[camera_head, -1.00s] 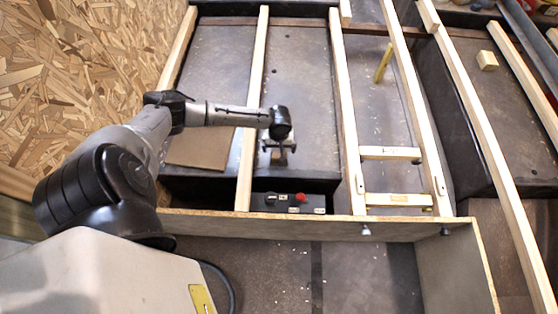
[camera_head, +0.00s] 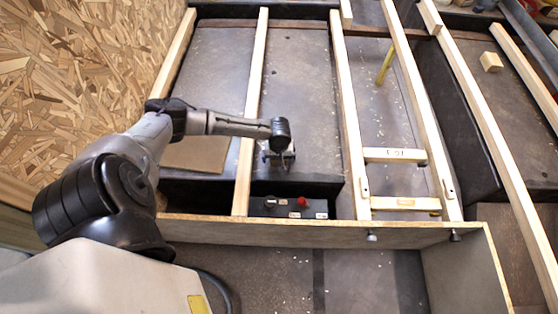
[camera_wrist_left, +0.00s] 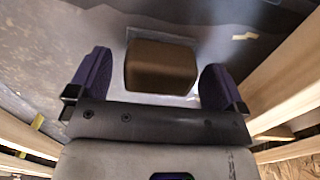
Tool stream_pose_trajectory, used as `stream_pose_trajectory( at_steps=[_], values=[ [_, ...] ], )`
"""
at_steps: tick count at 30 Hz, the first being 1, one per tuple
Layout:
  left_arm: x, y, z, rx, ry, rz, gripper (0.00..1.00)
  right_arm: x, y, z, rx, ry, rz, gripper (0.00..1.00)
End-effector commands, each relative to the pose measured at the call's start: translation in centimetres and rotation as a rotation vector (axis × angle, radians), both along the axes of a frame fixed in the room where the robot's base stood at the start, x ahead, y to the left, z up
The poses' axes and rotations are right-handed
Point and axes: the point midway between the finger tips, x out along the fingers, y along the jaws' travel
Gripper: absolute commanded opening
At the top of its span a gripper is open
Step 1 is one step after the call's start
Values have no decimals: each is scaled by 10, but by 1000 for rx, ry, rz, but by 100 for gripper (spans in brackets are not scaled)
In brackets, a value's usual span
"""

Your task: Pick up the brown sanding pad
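The brown sanding pad (camera_wrist_left: 161,66) shows in the left wrist view as a brown block on a pale flat piece. My left gripper (camera_wrist_left: 158,82) is open, with one purple-grey finger on each side of the pad. A gap shows between the pad and each finger. In the head view my left gripper (camera_head: 280,158) points down over the dark panel, between two wooden battens. The pad cannot be made out there, behind the gripper. My right gripper is not in view.
Wooden battens (camera_head: 250,110) (camera_head: 350,120) run on both sides of the gripper. A black box with a red button (camera_head: 302,201) sits nearer, behind a low board (camera_head: 300,232). A flat brown sheet (camera_head: 195,154) lies to the left. Dark panel beyond the gripper is clear.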

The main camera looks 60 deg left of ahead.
Motion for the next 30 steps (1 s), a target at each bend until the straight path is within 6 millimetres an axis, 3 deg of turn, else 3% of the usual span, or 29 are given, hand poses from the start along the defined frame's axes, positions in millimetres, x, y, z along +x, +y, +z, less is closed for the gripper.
stream_pose_trajectory(
  at_steps=[2,16,25,30],
  values=[
    [0,0,0,0,0,0,89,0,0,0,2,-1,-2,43],
    [0,0,0,0,0,0,44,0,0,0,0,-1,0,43],
    [0,0,2,0,-1,0,44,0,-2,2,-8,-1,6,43],
    [0,0,13,0,-1,0,44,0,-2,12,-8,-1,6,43]
  ],
)
